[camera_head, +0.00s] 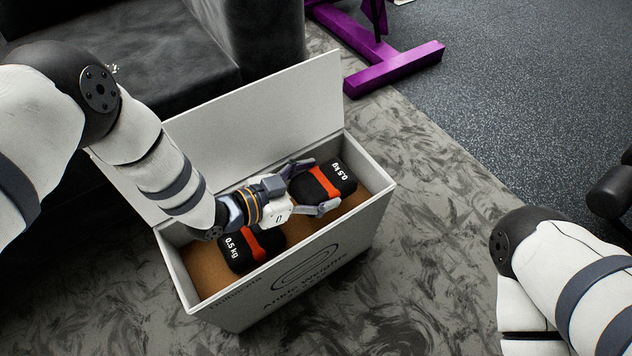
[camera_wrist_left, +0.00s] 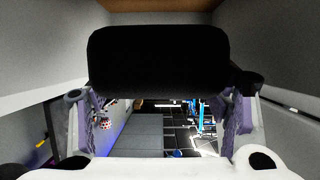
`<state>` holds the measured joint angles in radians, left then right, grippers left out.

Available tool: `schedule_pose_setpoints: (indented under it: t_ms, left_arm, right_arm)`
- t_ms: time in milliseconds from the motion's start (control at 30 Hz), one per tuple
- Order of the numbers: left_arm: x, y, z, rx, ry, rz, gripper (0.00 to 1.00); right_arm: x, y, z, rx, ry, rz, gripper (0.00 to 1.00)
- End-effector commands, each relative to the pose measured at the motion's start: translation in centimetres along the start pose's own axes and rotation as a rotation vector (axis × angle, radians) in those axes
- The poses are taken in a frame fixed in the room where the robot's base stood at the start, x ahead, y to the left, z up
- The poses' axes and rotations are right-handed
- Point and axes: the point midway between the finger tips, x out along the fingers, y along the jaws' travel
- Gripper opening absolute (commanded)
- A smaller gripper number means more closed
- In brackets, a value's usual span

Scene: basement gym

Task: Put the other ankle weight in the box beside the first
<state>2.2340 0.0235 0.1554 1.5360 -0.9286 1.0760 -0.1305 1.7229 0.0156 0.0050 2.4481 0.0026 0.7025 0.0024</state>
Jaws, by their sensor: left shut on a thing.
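The open box (camera_head: 376,205) stands on the floor, with "Ankle Weights" printed on its front. One black ankle weight (camera_head: 237,251) with a red band and "0.5 kg" lies in the box's left part, partly hidden by my left wrist. My left gripper (camera_head: 312,190) is shut on the other ankle weight (camera_head: 341,177), also black and red, in the box's right part. In the left wrist view this weight (camera_wrist_left: 158,60) is a dark block between the fingers. I cannot tell whether it touches the box bottom. My right gripper is out of view.
The raised lid (camera_head: 265,115) stands behind the box, before a dark sofa (camera_head: 150,50). A purple frame (camera_head: 395,68) stands at the back right. Grey patterned carpet (camera_head: 430,240) is clear right of the box. A black object (camera_head: 610,190) is at the right edge.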

Motion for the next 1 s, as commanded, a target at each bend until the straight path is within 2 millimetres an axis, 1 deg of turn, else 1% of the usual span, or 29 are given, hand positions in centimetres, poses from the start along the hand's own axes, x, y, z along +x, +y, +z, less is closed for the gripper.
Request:
schedule_pose_setpoints:
  t_ms: [233,267,300,333,367,667,767,800,867,1000]
  left_arm:
    - [0.2,0.0,0.4,0.001,0.003,0.000,0.23]
    - [0.2,0.0,0.5,0.000,0.000,0.000,0.73]
    - [0.2,0.0,0.5,0.000,0.000,0.000,0.82]
    - [0.2,0.0,0.5,0.000,0.000,0.000,0.89]
    - [0.2,0.0,0.5,0.000,0.000,0.000,0.91]
    - [0.2,0.0,0.4,0.001,0.000,0.000,0.91]
    - [-0.3,-0.1,-0.7,0.003,0.002,-0.001,0.91]
    - [-0.9,-0.1,-1.2,0.003,0.001,-0.003,0.91]
    - [-2.6,-0.1,-1.1,0.002,-0.002,-0.003,0.91]
    - [-6.7,-0.1,-1.2,0.001,0.000,-0.004,0.91]
  right_arm:
    - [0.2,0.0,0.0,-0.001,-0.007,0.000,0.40]
    - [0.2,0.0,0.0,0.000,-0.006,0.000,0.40]
    - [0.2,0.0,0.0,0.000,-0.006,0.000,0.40]
    - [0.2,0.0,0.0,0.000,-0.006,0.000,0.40]
    - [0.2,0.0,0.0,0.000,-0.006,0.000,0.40]
    - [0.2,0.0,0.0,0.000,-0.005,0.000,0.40]
    - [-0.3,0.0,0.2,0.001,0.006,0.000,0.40]
    - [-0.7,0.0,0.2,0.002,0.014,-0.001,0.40]
    - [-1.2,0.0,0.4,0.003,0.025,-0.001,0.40]
    - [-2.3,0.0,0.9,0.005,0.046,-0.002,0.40]
